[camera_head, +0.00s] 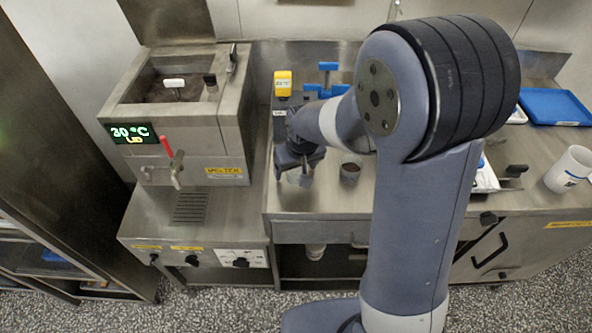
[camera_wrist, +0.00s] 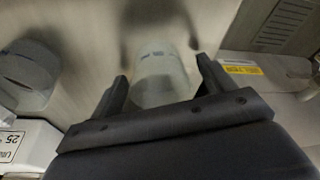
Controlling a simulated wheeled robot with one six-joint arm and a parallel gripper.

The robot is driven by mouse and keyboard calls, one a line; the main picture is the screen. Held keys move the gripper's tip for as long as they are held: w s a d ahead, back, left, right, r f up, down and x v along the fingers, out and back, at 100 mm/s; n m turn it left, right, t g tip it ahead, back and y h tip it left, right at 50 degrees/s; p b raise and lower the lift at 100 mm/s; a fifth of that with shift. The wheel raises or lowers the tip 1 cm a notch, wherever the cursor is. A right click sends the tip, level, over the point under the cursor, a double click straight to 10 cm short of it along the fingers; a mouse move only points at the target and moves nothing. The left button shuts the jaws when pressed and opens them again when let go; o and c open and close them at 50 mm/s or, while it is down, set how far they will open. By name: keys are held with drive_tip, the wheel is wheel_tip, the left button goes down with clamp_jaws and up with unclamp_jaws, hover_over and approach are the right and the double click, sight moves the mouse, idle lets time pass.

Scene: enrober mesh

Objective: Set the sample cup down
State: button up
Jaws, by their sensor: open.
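A translucent whitish cup with blue print (camera_wrist: 160,75) is between the two fingers of my gripper (camera_wrist: 163,70) in the wrist view. The fingers stand apart, one on each side of the cup. It appears to stand on the steel bench. My arm hides part of the bench to the right. Whether either finger touches the cup is hard to tell.
The steel melter (camera_head: 185,110) with a 30 °C display is to the left. A yellow-topped device (camera_head: 282,85) stands behind. A white mug (camera_head: 570,170) and blue tray (camera_head: 555,106) are at right.

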drive_tip(key=shift+c, duration=0.5)
drive_tip(key=shift+r, duration=0.1)
drive_tip(key=c, duration=1)
